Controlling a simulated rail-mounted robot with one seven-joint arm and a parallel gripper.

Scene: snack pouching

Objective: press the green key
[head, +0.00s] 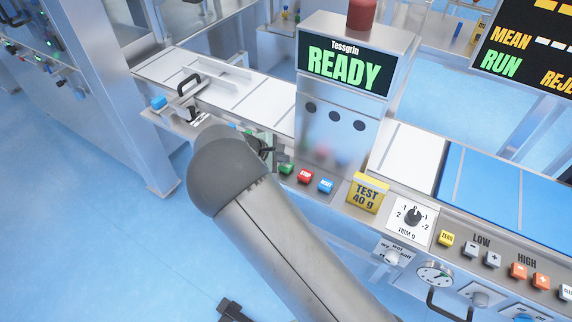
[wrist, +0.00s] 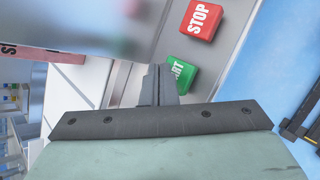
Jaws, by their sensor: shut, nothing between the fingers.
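The green key (head: 286,168) sits at the left end of a row of keys on the machine's front ledge in the head view. In the wrist view the green key (wrist: 183,74) shows just right of the fingertips, its lettering partly hidden by them. My gripper (wrist: 161,70) is shut and empty, its fingers pointing toward the panel beside the key. In the head view my gripper (head: 266,150) is mostly hidden behind my arm, just left of the green key. I cannot tell whether the fingertips touch the key.
The red STOP key (head: 305,175) and the blue key (head: 326,186) stand right of the green one. The STOP key (wrist: 201,19) is close in the wrist view. A display (head: 345,70) reads READY. A yellow TEST 40 g block (head: 367,193) stands farther right.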

